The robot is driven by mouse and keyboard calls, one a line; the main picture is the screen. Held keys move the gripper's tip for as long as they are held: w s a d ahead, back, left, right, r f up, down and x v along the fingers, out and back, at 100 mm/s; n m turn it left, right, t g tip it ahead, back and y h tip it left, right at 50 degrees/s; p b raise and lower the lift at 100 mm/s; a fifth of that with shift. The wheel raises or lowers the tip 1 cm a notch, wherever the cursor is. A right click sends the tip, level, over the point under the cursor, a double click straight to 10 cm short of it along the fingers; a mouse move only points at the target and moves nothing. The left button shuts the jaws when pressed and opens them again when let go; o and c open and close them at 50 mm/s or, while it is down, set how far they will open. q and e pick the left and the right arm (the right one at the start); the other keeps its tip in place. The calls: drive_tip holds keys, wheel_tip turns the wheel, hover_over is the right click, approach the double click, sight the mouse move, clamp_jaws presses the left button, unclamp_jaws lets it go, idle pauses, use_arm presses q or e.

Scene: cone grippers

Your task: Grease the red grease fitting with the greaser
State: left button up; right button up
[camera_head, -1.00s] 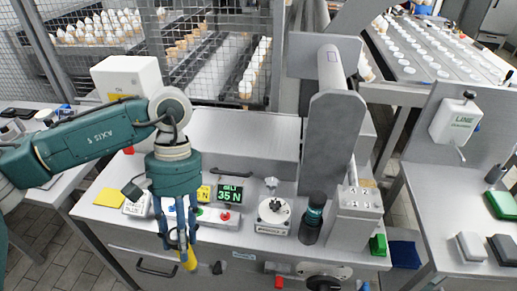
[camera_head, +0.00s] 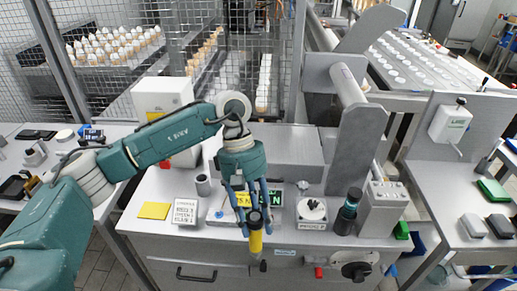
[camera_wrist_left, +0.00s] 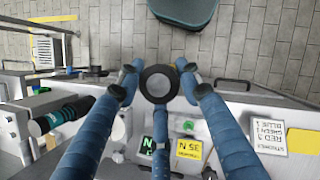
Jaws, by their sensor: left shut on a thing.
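My left gripper (camera_head: 247,208) has blue fingers closed around the greaser (camera_head: 256,241), a yellow tube with a black top. It hangs roughly upright at the bench's front edge. In the left wrist view the greaser (camera_wrist_left: 158,84) shows end-on as a dark ring between the fingers. A small red part (camera_head: 318,272), which looks like the red grease fitting, sits on the bench's front face beside a black handwheel. It is to the right of and below the greaser, clearly apart from it. My right gripper is not in view.
A strokes sign (camera_head: 185,212) and yellow note (camera_head: 154,211) lie left on the bench. A round dial (camera_head: 311,212), dark bottle (camera_head: 347,211) and grey block (camera_head: 383,208) stand to the right. A handle (camera_head: 196,275) and the handwheel (camera_head: 355,270) protrude in front.

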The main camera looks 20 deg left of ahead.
use_arm(q)
drive_tip(key=w+a+r+n+t+p, duration=0.1)
drive_tip(key=w+r+n+t+p, duration=0.25)
drive_tip(key=w+n, duration=0.45)
drive_tip(key=w+r+n+t+p, duration=0.35)
drive_tip(key=w+n, duration=0.25)
drive_tip(key=n, duration=0.4)
drive_tip(key=shift+n+g, duration=0.3)
wheel_tip(320, 180, down, 6)
drive_tip(key=b, duration=0.2)
drive_tip(key=shift+a+r+b, duration=0.1)
drive_tip(key=shift+r+b, duration=0.05)
drive_tip(key=shift+b, duration=0.15)
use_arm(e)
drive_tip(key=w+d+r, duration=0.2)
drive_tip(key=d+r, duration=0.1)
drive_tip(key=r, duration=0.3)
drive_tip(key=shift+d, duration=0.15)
use_arm(q)
drive_tip(key=shift+a+y, duration=0.15)
drive_tip(key=shift+y, duration=0.15)
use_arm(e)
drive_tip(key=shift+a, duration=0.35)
use_arm(q)
drive_tip(key=shift+d, duration=0.2)
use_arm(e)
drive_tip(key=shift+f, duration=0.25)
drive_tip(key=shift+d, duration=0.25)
